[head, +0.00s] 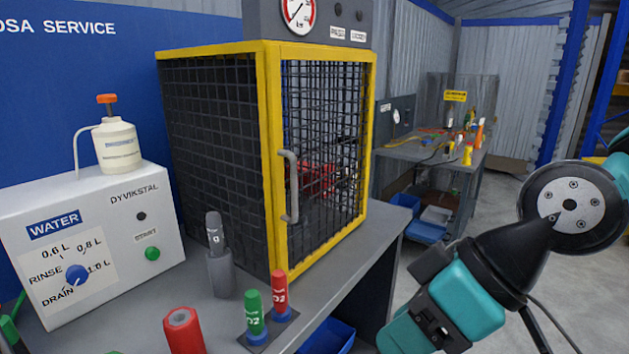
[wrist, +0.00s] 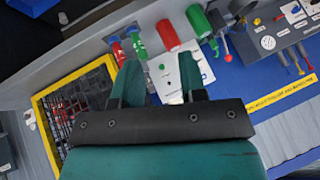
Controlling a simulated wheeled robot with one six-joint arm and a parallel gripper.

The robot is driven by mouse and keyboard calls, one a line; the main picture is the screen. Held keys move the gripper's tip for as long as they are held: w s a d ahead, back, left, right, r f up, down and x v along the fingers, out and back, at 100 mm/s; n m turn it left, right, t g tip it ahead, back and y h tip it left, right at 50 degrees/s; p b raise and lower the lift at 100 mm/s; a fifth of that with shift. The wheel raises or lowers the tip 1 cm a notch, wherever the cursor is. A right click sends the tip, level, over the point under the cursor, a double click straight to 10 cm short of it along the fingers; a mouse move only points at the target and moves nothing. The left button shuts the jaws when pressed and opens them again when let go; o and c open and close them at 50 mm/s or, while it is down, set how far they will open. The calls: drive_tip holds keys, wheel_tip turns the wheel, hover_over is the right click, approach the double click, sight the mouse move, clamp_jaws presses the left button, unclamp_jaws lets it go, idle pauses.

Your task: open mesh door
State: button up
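The mesh door (head: 325,150) is the yellow-framed front of a dark mesh cage (head: 212,150) on the grey bench in the head view. It looks shut. Its grey vertical bar handle (head: 289,187) is on the door's left side. In the wrist view a yellow-framed mesh panel (wrist: 42,118) shows at the left, tilted. My gripper (wrist: 160,78) is open, with its two teal fingers apart and nothing between them. It is away from the door handle. In the head view my arm is at the lower right; I cannot make out the fingers there.
A grey holder (head: 221,272), green cylinder (head: 254,313) and red cylinder (head: 279,292) stand before the cage. A second bench (head: 420,150) is behind; floor at right is clear.

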drive_tip(key=w+a+n+t+y, duration=0.1)
drive_tip(key=w+a+t+y, duration=0.3)
drive_tip(key=w, duration=0.3)
drive_tip(key=m+t+b, duration=0.1)
drive_tip(key=m+t, duration=0.1)
drive_tip(key=t, duration=0.6)
approach(296, 184)
drive_tip(key=shift+y, duration=0.3)
drive_tip(key=p+x, duration=0.9)
drive_tip(key=p, duration=0.3)
drive_tip(key=shift+w, duration=0.15)
drive_tip(key=shift+w+a+f+p, duration=0.25)
drive_tip(key=shift+w+a+p, duration=0.25)
drive_tip(key=shift+w, duration=0.1)
drive_tip(key=shift+c, duration=0.3)
clamp_jaws()
